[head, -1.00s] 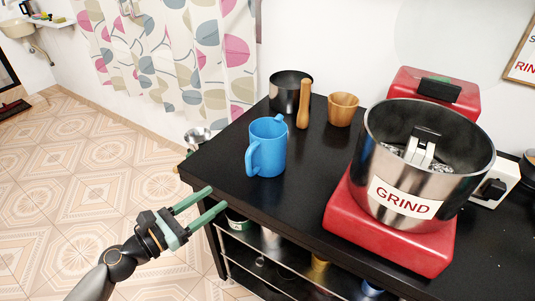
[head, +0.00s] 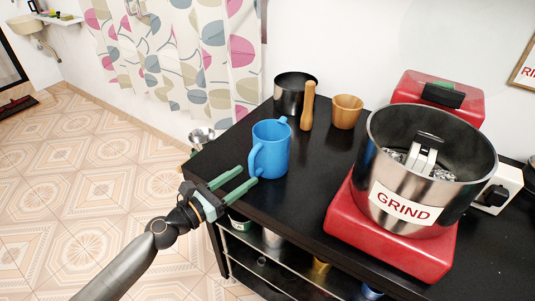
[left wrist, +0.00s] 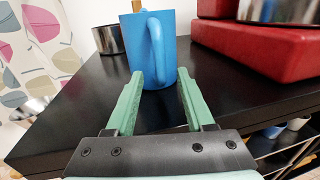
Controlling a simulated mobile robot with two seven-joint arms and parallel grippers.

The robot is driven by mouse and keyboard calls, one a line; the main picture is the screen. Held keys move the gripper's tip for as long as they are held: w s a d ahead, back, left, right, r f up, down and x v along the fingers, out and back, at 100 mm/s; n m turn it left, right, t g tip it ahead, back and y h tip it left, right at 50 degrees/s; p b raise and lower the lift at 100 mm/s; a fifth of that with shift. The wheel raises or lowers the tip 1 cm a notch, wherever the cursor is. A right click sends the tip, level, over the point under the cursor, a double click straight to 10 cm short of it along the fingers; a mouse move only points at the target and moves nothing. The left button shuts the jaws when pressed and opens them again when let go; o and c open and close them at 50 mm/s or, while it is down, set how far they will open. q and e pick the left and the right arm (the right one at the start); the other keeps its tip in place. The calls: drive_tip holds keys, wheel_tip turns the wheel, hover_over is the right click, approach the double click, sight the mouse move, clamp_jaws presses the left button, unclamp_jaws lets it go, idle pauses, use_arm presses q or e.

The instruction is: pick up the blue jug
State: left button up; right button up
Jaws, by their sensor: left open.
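The blue jug (head: 272,149) stands upright near the left front part of the black table (head: 315,205). Its handle faces my left gripper. In the left wrist view the jug (left wrist: 171,45) is just ahead, with its handle roughly between the fingers. My left gripper (head: 249,176) is open and empty, its fingertips close to the handle's lower end; it also shows in the left wrist view (left wrist: 157,85). I cannot tell whether the fingers touch the jug. My right gripper is not in view.
A dark metal pot (head: 293,93), a wooden pestle (head: 308,107) and a wooden cup (head: 346,111) stand behind the jug. A red grinder base (head: 385,238) with a steel pot labelled GRIND (head: 403,207) stands on the right. The tabletop between jug and grinder is clear.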

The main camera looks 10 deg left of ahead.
sight(250, 173)
use_arm(q)
drive_tip(key=x, duration=0.4)
drive_tip(key=shift+r, duration=0.1)
clamp_jaws()
idle(0.3)
idle(0.9)
